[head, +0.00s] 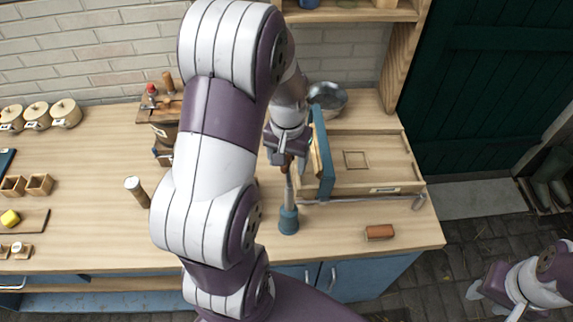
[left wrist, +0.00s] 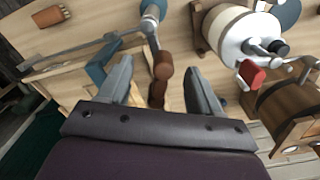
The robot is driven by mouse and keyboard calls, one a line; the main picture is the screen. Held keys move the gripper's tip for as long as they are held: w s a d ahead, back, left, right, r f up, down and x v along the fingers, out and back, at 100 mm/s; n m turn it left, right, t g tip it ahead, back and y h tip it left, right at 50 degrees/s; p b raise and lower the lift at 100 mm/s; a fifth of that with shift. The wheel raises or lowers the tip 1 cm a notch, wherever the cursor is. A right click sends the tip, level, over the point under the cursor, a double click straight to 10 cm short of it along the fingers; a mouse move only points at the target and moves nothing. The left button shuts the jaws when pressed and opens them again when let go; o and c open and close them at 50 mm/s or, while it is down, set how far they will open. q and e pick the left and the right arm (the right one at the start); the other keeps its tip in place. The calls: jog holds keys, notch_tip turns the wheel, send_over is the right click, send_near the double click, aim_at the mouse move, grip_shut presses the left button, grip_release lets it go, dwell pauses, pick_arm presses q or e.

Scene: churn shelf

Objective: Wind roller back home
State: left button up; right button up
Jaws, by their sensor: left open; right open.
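A wooden tray frame (head: 400,160) stands at the right of the bench with a small square outline on its bed. A blue upright carriage (head: 322,150), apparently the roller's, stands across its left end. The roller itself is not clearly visible. A crank with a brown grip (left wrist: 163,62) and metal arm is joined to a blue post (head: 289,221) in front of the tray. My left gripper (head: 285,158) is open above the crank. In the left wrist view its fingers (left wrist: 157,78) stand either side of the grip; contact cannot be told. My right gripper (head: 495,302) is open, low at right, away from the bench.
A brown block (head: 380,232) lies near the front right edge. A metal bowl (head: 327,97) stands behind the tray. A barrel churn (left wrist: 230,35) with a red-gripped crank is close by. A cylinder (head: 137,191) stands left of my left arm, which hides the bench middle.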

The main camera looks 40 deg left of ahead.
pick_arm(q)
jog(key=shift+r, duration=0.1)
notch_tip(320, 180, up, 7)
jog(key=p, duration=0.6)
jog(key=shift+p, duration=0.4)
jog(key=s+d+r+m+t, duration=0.2)
jog(key=d+r, duration=0.1)
jog(key=d, duration=0.6)
jog(key=s+d+f+m+b, duration=0.1)
jog(key=s+f+b, duration=0.3)
jog(key=f+b, duration=0.6)
jog(key=shift+d+f+g+b, duration=0.3)
jog(key=shift+d+f, duration=0.15)
jog(key=shift+d, duration=0.1)
jog(key=shift+w+a, duration=0.1)
